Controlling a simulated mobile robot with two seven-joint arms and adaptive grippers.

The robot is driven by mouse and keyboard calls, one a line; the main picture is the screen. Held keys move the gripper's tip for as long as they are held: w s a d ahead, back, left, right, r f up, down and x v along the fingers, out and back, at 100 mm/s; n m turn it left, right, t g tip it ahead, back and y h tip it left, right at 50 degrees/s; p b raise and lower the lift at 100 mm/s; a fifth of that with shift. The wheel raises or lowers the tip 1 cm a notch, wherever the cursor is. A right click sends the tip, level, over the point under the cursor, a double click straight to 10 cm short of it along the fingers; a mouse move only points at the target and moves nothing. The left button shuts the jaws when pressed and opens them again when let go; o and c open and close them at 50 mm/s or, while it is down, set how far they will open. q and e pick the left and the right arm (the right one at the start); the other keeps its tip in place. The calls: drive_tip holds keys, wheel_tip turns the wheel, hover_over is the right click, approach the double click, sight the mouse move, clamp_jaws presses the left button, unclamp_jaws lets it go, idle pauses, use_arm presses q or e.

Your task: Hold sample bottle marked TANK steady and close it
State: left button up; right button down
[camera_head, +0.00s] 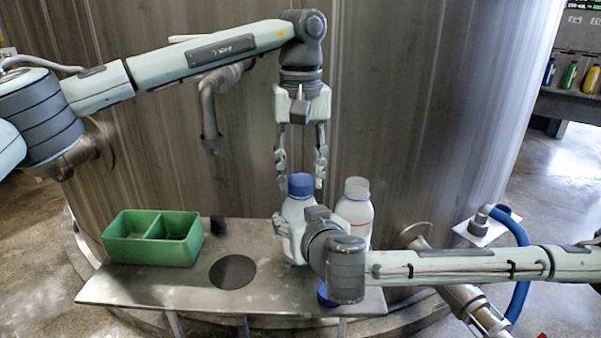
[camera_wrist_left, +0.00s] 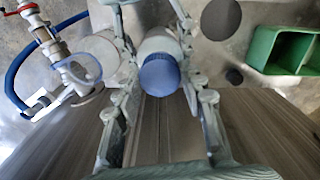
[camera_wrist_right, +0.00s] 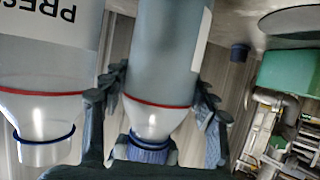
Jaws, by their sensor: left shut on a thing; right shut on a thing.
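A white bottle (camera_head: 296,211) stands upright on the metal shelf with a blue cap (camera_head: 300,184) on its neck. Its label text is not readable. My left gripper (camera_head: 299,180) points down from above, its fingers shut on the blue cap from both sides; the cap also shows in the left wrist view (camera_wrist_left: 159,75). My right gripper (camera_head: 291,227) is shut on the bottle's body from the side. In the right wrist view the bottle (camera_wrist_right: 168,55) appears inverted between the fingers, with the cap (camera_wrist_right: 148,148) below.
A second, uncapped bottle (camera_head: 357,208) stands close on the right; its label begins "PRES" (camera_wrist_right: 40,50). A loose blue cap (camera_head: 325,294) lies near the shelf's front edge, partly hidden. A green two-part bin (camera_head: 151,251), a dark disc (camera_head: 233,272) and a small black cap (camera_head: 218,226) are left.

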use_arm(q)
drive_tip(key=m, duration=1)
drive_tip(key=o, duration=0.7)
drive_tip(key=shift+r, duration=0.1)
drive_tip(key=shift+r, duration=2.15)
drive_tip(key=shift+c, duration=0.5)
